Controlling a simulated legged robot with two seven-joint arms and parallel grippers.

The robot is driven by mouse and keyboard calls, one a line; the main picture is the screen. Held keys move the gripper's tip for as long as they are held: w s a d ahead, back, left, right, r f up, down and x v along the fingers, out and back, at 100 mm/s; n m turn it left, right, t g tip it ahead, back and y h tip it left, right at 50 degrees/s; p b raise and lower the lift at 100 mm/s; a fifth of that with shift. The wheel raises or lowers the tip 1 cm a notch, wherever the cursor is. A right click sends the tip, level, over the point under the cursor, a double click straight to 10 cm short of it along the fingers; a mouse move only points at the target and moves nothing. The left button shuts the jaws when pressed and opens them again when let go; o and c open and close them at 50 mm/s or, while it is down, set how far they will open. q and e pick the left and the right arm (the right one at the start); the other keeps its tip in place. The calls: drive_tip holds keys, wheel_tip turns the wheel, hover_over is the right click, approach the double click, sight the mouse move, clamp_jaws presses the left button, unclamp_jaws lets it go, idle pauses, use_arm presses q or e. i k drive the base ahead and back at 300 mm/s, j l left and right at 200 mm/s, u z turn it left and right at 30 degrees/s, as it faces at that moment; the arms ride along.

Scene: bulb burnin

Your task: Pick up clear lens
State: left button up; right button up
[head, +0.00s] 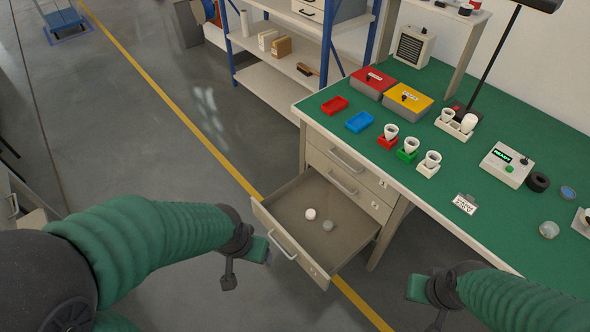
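A greyish, see-through round piece (328,225) lies in the open drawer (345,256), close to a white round piece (310,214). A grey, glassy round piece (549,229) lies on the green bench top at the right. I cannot tell for sure which of the two see-through pieces is the clear lens. My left gripper (245,266) is left of the drawer, its fingers apart and empty. My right gripper (426,306) is in front of the bench, right of the drawer, its fingers apart and empty, partly cut by the lower edge.
The green bench (455,205) carries red, green and white cup holders, a tester box (507,166), a black ring (538,182), a blue disc (568,193) and a label (465,203). Red and yellow boxes stand behind. The drawer juts out.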

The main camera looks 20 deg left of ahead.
sight(548, 230)
drive_tip(key=z, duration=1.45)
